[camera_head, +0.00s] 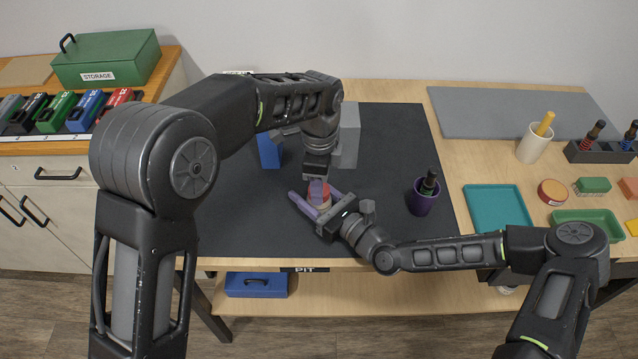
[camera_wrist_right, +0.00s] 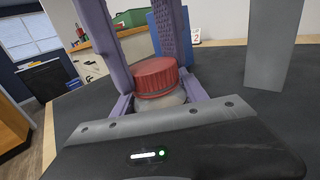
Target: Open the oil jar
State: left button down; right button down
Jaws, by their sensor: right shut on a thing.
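The oil jar is a small pale jar (camera_wrist_right: 160,101) with a ribbed red lid (camera_wrist_right: 157,72); in the head view the lid (camera_head: 325,199) is partly covered by my left gripper. My right gripper (camera_head: 315,203) comes in from the right, low over the dark mat, and is shut around the jar's body, with one purple finger on either side in the wrist view. My left gripper (camera_head: 318,188) points down from above, at the lid. Its fingertips are small and overlap the lid, so I cannot tell whether they touch it. The lid sits on the jar.
A dark mat (camera_head: 250,215) covers the table's middle. A blue block (camera_head: 269,152) and a grey upright block (camera_head: 349,135) stand behind the jar. A purple cup (camera_head: 421,201) stands right of it. A teal tray (camera_head: 497,208) and white cup (camera_head: 533,147) are further right.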

pick_arm(q)
jog(key=n, duration=0.5)
jog(key=shift+n, duration=0.3)
jog(key=n, duration=0.2)
jog(key=shift+n, duration=0.4)
jog(key=n, duration=1)
jog(key=shift+n, duration=0.3)
jog(key=n, duration=1)
jog(key=shift+n, duration=0.4)
jog(key=n, duration=0.2)
jog(key=shift+n, duration=0.4)
jog(key=n, duration=0.5)
jog(key=shift+r, duration=0.1)
